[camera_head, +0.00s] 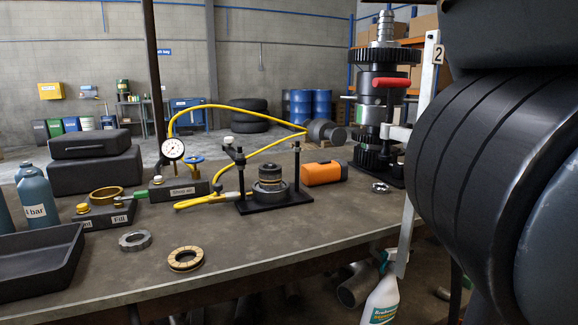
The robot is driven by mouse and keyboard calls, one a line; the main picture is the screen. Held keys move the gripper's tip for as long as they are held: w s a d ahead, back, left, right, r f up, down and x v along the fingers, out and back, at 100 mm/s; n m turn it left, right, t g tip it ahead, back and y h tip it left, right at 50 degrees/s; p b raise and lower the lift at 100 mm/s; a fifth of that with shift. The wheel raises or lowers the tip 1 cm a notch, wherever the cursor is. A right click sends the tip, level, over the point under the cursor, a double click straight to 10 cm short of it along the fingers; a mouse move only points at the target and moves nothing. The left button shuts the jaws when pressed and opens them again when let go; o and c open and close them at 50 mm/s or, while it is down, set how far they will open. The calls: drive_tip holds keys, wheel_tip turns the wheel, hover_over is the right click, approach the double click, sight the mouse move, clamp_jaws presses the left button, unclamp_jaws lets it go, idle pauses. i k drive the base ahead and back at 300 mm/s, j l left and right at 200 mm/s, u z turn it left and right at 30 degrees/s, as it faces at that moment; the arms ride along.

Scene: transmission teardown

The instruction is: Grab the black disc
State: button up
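Dark toothed discs sit on the upright transmission stack at the back right of the bench. A wide upper black disc (384,56) lies under the ribbed metal shaft top. A lower black toothed disc (372,158) sits near the stack's base. Which one is the black disc of the task I cannot tell. A small press frame (272,203) on a black plate holds a dark and metal ring stack (270,180) mid-bench. My gripper is not in view. A large dark part, likely my arm, fills the right side and may hide things behind it.
A tan-faced ring (186,259) and a steel ring nut (135,240) lie at the front of the bench (235,250). A black tray (40,268) is at left. An orange box (324,172), yellow hose (270,146) and white post (422,130) stand near the stack.

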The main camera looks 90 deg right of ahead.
sight(262, 171)
drive_tip(key=z, duration=1.55)
drive_tip(key=j+z, duration=0.15)
